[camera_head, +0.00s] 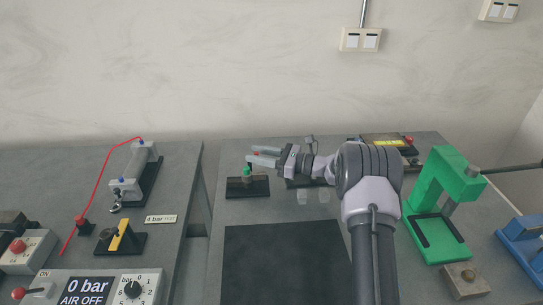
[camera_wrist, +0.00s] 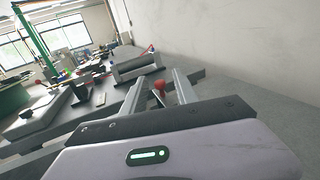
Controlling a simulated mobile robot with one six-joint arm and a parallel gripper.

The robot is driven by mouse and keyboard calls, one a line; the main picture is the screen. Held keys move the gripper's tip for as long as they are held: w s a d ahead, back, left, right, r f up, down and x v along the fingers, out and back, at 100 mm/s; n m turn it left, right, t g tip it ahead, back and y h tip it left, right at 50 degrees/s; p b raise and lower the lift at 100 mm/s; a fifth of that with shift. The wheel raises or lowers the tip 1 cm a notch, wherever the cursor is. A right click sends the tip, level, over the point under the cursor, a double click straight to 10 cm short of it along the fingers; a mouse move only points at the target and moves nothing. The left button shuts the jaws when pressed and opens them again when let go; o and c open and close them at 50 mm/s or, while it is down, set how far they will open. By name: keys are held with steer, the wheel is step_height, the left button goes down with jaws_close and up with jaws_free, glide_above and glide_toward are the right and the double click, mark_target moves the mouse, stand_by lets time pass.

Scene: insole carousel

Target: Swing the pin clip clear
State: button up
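My gripper (camera_head: 262,156) reaches left over the back of the middle table, its two fingers apart. A small red knob (camera_head: 256,154) shows between the fingers. In the wrist view the red knob (camera_wrist: 159,86) sits between the two finger bars, with a visible gap to each side. Below the fingers, a small fixture with a green top (camera_head: 246,172) and a dark post stands on a black base plate (camera_head: 247,189). The red knob seems to belong to this fixture, perhaps to the pin clip, but the clip's shape is too small and partly hidden to tell.
A dark mat (camera_head: 285,262) lies in front. A green press frame (camera_head: 440,205) stands to the right. The left table holds a grey cylinder (camera_head: 135,170) with a red hose, a yellow-black valve (camera_head: 121,236) and a gauge panel reading 0 bar (camera_head: 88,288). A wall is behind.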

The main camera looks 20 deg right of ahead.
steer(key=p+v, duration=0.4)
steer(key=v, duration=1.3)
steer(key=shift+w, duration=0.1)
steer(key=s+a+r+n+g+h, duration=0.2)
steer(key=s+a+r+n+g, duration=0.3)
steer(key=a, duration=0.3)
steer(key=s+a+r+n+g+h, duration=0.2)
steer(key=s+a+r+n, duration=0.2)
steer(key=a+r, duration=0.35)
steer(key=s+a+r+n+t+h, duration=0.1)
steer(key=s+n+h, duration=0.3)
steer(key=s, duration=0.8)
steer(key=s+a+r+n+t+h, duration=0.1)
steer(key=s+n+h, duration=0.4)
steer(key=s, duration=0.7)
steer(key=shift+s+a+r+n+t, duration=0.25)
steer(key=shift+a+n+t, duration=0.25)
steer(key=shift+a+n, duration=0.55)
